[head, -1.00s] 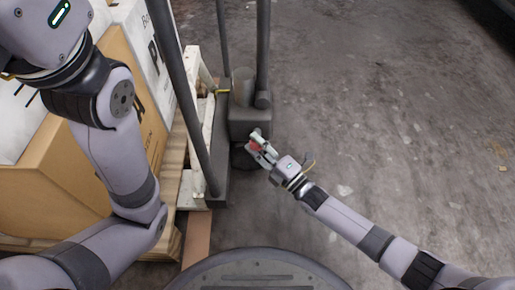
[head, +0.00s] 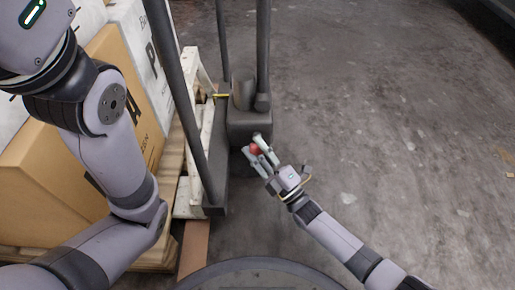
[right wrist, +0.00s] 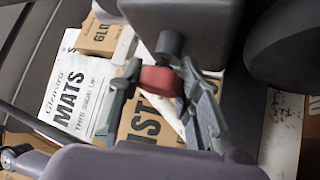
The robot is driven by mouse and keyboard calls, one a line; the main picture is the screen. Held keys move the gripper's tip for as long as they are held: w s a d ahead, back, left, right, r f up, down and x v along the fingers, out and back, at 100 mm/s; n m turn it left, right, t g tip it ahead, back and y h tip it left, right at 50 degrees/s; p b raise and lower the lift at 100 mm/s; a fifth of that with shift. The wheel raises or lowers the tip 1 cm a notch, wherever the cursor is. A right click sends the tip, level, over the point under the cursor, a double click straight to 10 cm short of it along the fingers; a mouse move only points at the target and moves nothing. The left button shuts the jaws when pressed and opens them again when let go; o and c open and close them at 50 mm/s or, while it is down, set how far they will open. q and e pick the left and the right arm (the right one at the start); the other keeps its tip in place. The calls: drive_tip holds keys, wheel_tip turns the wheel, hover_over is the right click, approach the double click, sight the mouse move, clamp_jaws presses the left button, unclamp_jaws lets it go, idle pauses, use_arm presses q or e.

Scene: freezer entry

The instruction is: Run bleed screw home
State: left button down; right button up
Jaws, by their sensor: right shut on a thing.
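The bleed screw appears as a small red knob (head: 256,149) low at the front of the dark pump housing (head: 250,128). My right gripper (head: 257,147) has its two fingers on either side of the red knob and is shut on it. In the right wrist view the red knob (right wrist: 160,80) sits between the fingertips (right wrist: 162,82), just below a short grey stub (right wrist: 169,45) on the housing. Whether its thread is fully seated cannot be told. My left arm stands at the left, its gripper outside the picture.
A pallet (head: 193,190) with cartons (head: 60,175) stands at the left. Dark upright bars (head: 187,90) rise beside the housing. Open concrete floor (head: 400,120) lies to the right, with small scraps.

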drive_tip(key=o, duration=1.2)
drive_tip(key=v, duration=1.2)
drive_tip(key=shift+d+f, duration=0.1)
